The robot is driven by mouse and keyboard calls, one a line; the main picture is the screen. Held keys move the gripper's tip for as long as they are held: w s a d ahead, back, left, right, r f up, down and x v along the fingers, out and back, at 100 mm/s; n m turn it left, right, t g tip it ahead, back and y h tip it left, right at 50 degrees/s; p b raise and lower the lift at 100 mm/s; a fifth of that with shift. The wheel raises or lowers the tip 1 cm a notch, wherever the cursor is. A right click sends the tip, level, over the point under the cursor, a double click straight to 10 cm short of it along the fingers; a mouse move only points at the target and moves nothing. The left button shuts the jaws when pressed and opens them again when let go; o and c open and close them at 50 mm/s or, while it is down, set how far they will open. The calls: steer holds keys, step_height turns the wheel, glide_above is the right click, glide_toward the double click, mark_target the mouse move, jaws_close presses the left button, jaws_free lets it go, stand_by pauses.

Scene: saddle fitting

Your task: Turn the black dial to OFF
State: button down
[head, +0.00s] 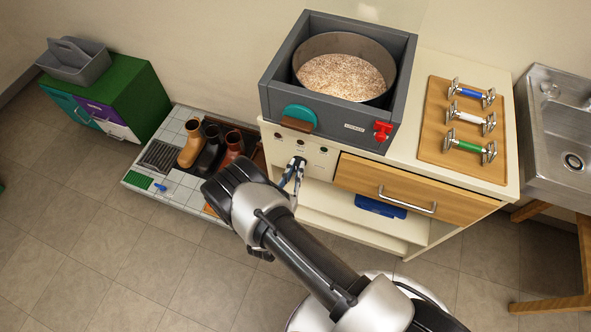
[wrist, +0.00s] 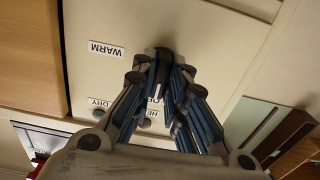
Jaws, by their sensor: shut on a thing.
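The black dial (wrist: 162,52) is on the pale front panel of the cabinet and shows between my fingertips in the wrist view. My gripper (wrist: 163,70) is shut on it, with blue-lined fingers on both sides. Most of the dial is hidden by the fingers, and I cannot tell which way it points. A WARM label (wrist: 106,49) is beside it on the left. Lettering that seems to read OFF (wrist: 156,92) is partly covered between the fingers. In the head view my gripper (head: 297,172) reaches the panel (head: 316,163) below the grey box.
A grey box (head: 335,118) holding a pan of grain stands on the cabinet. A wooden drawer (head: 365,180) with a metal handle is right of the panel. A boot tray (head: 137,180) is on the floor to the left. A sink (head: 570,125) stands at right.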

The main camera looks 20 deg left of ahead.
steer(key=c, duration=1.6)
jaws_free()
steer(key=s, duration=1.2)
steer(key=shift+a, duration=0.45)
